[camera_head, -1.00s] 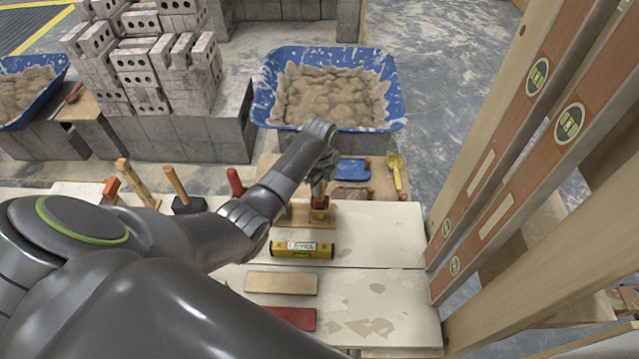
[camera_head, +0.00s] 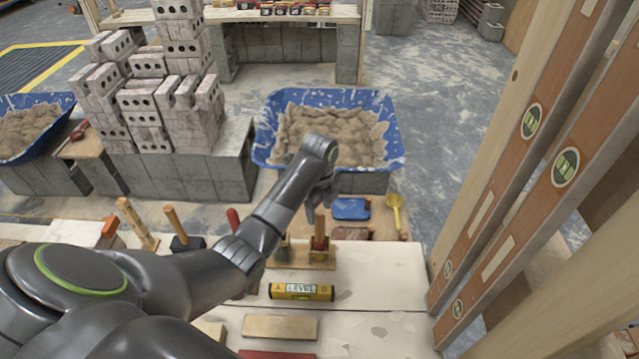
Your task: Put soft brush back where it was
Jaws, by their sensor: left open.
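What looks like the soft brush (camera_head: 319,243) stands upright at the right end of a small wooden holder (camera_head: 292,264), its handle pointing up. My left gripper (camera_head: 318,208) is open above and close to the top of that handle. The fingers are small and dark here, so I cannot tell whether they still touch it. Another tool stands in the holder to its left, partly hidden by my left arm. My right gripper is not in view.
A yellow level (camera_head: 301,292) and a wooden board (camera_head: 280,327) lie on the pale table (camera_head: 385,290). A blue mortar tub (camera_head: 390,125) stands behind. A blue float (camera_head: 350,208) and yellow trowel (camera_head: 395,212) lie beyond the holder. Tall levels (camera_head: 500,220) lean at right.

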